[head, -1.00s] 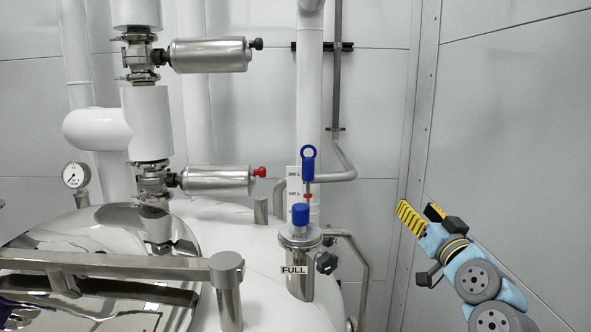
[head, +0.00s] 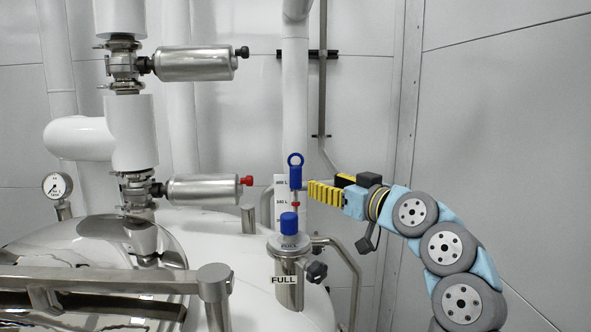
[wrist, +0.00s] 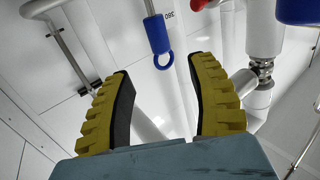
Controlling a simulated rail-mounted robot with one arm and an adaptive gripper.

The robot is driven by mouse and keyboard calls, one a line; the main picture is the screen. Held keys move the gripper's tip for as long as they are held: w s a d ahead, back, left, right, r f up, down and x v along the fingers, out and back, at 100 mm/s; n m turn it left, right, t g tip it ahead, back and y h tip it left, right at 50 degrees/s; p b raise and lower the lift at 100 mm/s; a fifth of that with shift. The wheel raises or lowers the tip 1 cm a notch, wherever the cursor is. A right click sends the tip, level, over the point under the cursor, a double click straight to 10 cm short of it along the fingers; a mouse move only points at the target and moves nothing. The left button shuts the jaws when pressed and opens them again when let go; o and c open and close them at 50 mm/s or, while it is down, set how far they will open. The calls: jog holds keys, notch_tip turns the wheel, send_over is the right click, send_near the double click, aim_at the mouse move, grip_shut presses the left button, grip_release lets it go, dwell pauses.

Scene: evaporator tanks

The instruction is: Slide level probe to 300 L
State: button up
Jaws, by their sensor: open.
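The level probe has a blue ring-topped handle (head: 295,172) on a thin rod, with a red marker (head: 296,205) lower down. It rises above a blue cap (head: 288,222) on a steel fitting labelled FULL. A white scale plate (head: 280,192) with litre marks stands behind it; the small figures are hard to read. My gripper (head: 318,185) is just right of the handle, at about its height. In the wrist view my gripper (wrist: 160,70) is open and empty. The blue handle (wrist: 157,36) shows just beyond and between the fingertips, with no visible contact.
Steel cylinders with a black knob (head: 195,63) and a red knob (head: 210,187) are at left. A steel rail (head: 110,280) crosses the front left of the tank. A bent pipe (head: 350,262) stands right of the fitting. Space above the handle is clear.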

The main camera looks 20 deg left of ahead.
aim_at(299, 174)
jog(key=p+x, duration=0.3)
jog(key=x, duration=0.8)
jog(key=shift+w+a+r, duration=0.1)
jog(key=shift+a, duration=0.05)
jog(key=shift+c, duration=0.2)
